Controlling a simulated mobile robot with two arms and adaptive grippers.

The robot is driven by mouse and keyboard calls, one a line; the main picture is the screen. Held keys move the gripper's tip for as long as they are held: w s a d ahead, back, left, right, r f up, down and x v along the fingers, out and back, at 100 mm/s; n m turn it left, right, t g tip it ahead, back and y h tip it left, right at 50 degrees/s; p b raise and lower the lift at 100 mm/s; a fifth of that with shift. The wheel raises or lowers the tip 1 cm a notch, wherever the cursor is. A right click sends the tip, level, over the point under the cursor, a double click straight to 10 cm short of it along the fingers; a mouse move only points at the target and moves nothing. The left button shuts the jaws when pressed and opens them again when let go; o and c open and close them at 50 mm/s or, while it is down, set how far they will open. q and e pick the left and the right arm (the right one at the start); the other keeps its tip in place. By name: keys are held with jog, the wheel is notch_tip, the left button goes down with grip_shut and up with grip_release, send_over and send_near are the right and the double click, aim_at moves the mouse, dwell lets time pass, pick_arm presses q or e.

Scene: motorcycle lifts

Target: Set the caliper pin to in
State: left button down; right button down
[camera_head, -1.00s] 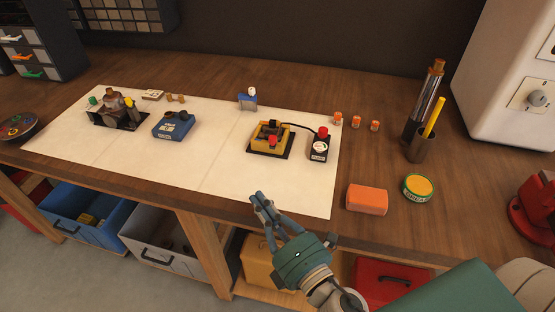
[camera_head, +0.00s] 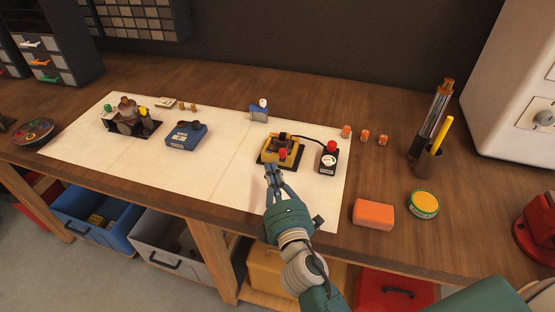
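A yellow caliper-like device (camera_head: 280,149) sits on a black base on the white mat. A red knob (camera_head: 283,153) shows at its front; I cannot tell whether this is the caliper pin or how it is set. My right gripper (camera_head: 272,168) points at the device from the front, its fingertips just short of the base's near edge in the picture. The fingers look close together, but their gap is too small to judge. I see nothing held between them. My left gripper is out of view.
A black box with a red button (camera_head: 328,157) stands right of the device, joined by a cable. A blue box (camera_head: 185,136) and a black-based assembly (camera_head: 132,121) are left on the mat (camera_head: 225,165). An orange block (camera_head: 373,214) and a round tin (camera_head: 423,205) lie right.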

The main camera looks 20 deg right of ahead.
aim_at(281, 161)
jog(key=shift+w+d, duration=0.65)
jog(key=shift+d, duration=0.3)
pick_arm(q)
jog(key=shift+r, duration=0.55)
pick_arm(e)
jog(key=shift+w, duration=0.1)
jog(key=shift+w+d+r+p, duration=0.1)
jog(key=shift+w+d+p, duration=0.3)
jog(key=shift+w, duration=0.05)
jog(key=shift+w+d+r, duration=0.1)
jog(key=shift+d, duration=0.15)
jog(key=shift+r, duration=0.1)
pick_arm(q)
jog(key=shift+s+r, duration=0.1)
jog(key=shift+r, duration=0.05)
